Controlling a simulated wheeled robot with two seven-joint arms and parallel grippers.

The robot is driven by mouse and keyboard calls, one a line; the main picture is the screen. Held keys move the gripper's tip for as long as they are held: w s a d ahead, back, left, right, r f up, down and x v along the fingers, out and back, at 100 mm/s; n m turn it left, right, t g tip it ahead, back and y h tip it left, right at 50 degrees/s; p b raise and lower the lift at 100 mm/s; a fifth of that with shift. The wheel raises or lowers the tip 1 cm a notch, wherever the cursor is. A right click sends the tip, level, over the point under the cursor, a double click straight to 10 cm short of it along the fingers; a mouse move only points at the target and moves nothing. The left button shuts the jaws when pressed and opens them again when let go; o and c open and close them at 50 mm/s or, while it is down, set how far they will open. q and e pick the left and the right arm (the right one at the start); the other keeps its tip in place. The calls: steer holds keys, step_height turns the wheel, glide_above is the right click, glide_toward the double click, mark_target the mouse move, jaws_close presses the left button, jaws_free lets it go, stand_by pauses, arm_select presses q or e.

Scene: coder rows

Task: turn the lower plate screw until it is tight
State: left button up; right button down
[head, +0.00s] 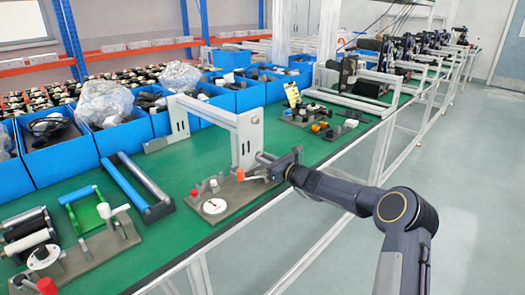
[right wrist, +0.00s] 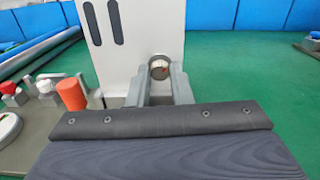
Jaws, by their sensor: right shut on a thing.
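In the head view my right gripper (head: 262,158) reaches in from the right to the near face of the upright plate (head: 248,137), low down. The screw is hidden or too small to tell there. My left gripper is in neither view.
A grey base (head: 235,194) carries an orange cylinder (right wrist: 72,95), a red-capped part and a white dial (head: 214,206). Blue bins (head: 50,155) line the back of the green table. A blue roller frame (head: 140,188) lies at left. Floor at right is clear.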

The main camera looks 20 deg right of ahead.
steer(key=m+p, duration=0.4)
steer(key=p, duration=0.1)
steer(key=shift+r, duration=0.2)
steer(key=shift+f+m+p, duration=0.15)
steer(key=shift+m+p, duration=0.3)
steer(key=shift+m, duration=0.15)
steer(key=shift+f, duration=0.1)
steer(key=c, duration=1.4)
jaws_free()
steer(key=shift+c, duration=0.2)
